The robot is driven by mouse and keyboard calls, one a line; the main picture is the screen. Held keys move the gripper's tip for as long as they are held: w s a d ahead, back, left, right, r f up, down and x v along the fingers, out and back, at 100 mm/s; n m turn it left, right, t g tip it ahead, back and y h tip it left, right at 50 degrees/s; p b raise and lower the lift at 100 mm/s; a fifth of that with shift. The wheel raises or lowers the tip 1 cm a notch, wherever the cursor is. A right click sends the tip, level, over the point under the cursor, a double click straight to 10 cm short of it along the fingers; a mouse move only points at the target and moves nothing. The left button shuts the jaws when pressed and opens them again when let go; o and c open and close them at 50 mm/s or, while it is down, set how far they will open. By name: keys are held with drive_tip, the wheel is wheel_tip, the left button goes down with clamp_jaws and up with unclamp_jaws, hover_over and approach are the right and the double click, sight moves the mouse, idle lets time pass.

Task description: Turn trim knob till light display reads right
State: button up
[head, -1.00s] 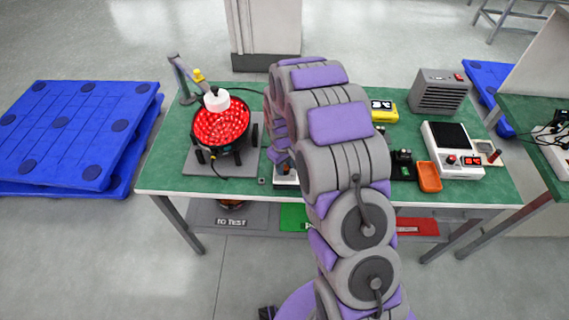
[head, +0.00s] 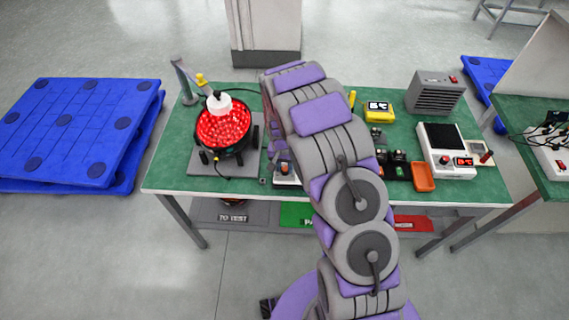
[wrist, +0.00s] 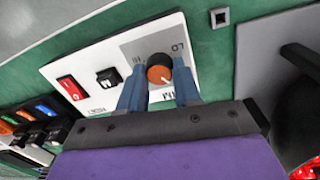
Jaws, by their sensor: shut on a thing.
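The trim knob (wrist: 159,70), orange-faced with a dark rim and a pale pointer mark, sits on a grey plate of a white control panel (wrist: 95,72) in the wrist view. My gripper (wrist: 158,82) has its two blue fingers on either side of the knob, shut on it. In the head view, my arm hides the gripper and most of the panel (head: 287,180). A round lamp (head: 224,127) glows red at the left of the green table. A yellow meter (head: 379,117) stands behind my arm; its small display is lit, but I cannot read it surely.
The panel also carries a red rocker switch (wrist: 71,88) and a black socket (wrist: 109,78). Blue pallets (head: 80,130) lie at left.

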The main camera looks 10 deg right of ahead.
drive_tip(key=shift+m, duration=1.1)
drive_tip(key=o, duration=1.1)
drive_tip(key=shift+c, duration=0.2)
wheel_tip(320, 180, up, 17)
drive_tip(key=p, duration=0.2)
drive_tip(key=shift+w+a+p, duration=0.3)
drive_tip(key=shift+a+p, duration=0.1)
drive_tip(key=shift+a, duration=0.05)
drive_tip(key=shift+r, duration=0.2)
